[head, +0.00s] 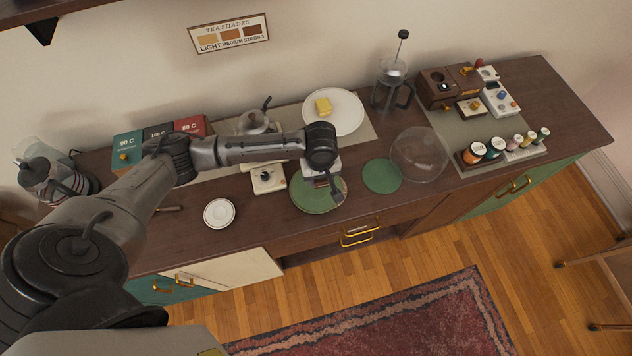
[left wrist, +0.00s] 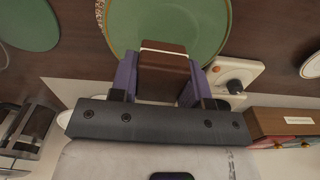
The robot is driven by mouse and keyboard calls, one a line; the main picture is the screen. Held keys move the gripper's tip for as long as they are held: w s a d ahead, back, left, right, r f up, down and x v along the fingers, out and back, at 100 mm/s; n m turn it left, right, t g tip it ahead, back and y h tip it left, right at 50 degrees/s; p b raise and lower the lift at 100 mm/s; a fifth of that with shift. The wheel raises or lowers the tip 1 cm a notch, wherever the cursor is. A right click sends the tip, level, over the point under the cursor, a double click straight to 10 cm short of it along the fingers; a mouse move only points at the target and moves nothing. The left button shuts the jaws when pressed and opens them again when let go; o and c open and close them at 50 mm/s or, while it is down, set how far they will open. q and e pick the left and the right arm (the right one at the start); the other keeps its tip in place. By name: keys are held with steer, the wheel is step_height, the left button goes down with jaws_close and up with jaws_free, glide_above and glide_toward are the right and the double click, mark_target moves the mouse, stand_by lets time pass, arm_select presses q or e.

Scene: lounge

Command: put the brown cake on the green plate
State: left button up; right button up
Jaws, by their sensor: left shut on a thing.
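The brown cake (left wrist: 163,72) is a dark brown block with a pale line across its top edge. It is between the two purple fingers of my left gripper (left wrist: 158,82), which is shut on it. The green plate (head: 308,201) lies on the sideboard under my left gripper (head: 326,184) in the head view. In the left wrist view the green plate (left wrist: 205,28), with a patterned rim, shows behind and below the cake. In the head view the cake is mostly hidden by the gripper. I cannot tell whether it touches the plate. My right gripper is in neither view.
On the sideboard (head: 180,235), a green mat (head: 382,177) and a glass dome (head: 418,155) stand right of the plate. A white plate with a yellow block (head: 323,106) is behind. A small scale-like box (head: 267,179) and white saucer (head: 219,213) are to the left.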

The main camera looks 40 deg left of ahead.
mark_target(316, 183)
arm_select(q)
steer(key=shift+s+a+f, duration=0.3)
steer(key=shift+a+f, duration=0.1)
steer(key=shift+a, duration=0.05)
step_height(316, 183, down, 4)
steer(key=shift+r+b, duration=0.2)
steer(key=shift+b, duration=0.15)
steer(key=shift+f, duration=0.15)
steer(key=o, duration=0.9)
steer(key=shift+f, duration=0.1)
